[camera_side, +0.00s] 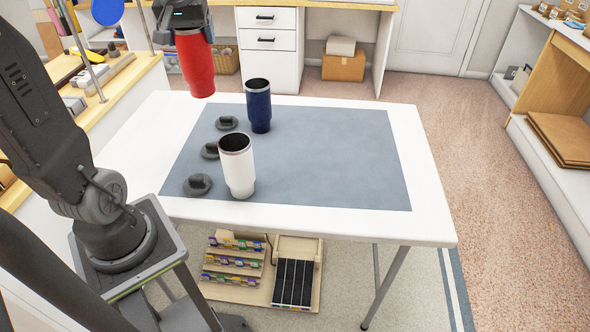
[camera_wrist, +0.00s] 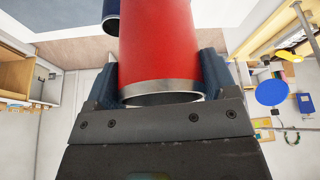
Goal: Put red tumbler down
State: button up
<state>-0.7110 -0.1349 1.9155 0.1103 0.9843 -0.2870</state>
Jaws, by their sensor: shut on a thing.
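The red tumbler (camera_side: 195,65) is held upright in the air above the far left part of the table. My gripper (camera_side: 183,22) is shut on it near its metal rim, and the tumbler's base is clear of the tabletop. In the wrist view the red tumbler (camera_wrist: 158,45) fills the middle between the blue finger pads of my gripper (camera_wrist: 160,85). A grey-blue mat (camera_side: 330,165) lies on the white table (camera_side: 430,215). The lower end of the tumbler lies outside the wrist view.
A navy tumbler (camera_side: 259,108) and a white tumbler (camera_side: 237,168) stand open on the mat. Three dark lids, (camera_side: 227,123), (camera_side: 210,151) and (camera_side: 197,185), lie along its left side. The mat's right half is clear. The navy tumbler also shows in the wrist view (camera_wrist: 111,16).

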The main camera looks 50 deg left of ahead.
jog(key=w+d+m+t+h, duration=0.15)
jog(key=w+d, duration=0.25)
jog(key=d, duration=0.9)
jog(key=w+d+m+y, duration=0.1)
jog(key=w+d+m, duration=0.3)
jog(key=d, duration=0.8)
notch_tip(320, 180, down, 22)
jog(key=n, duration=0.1)
jog(key=shift+w, duration=0.35)
jog(key=shift+d+n+h, duration=0.1)
jog(key=shift+n+h, duration=0.15)
jog(key=o, duration=1.3)
jog(key=shift+o, duration=0.2)
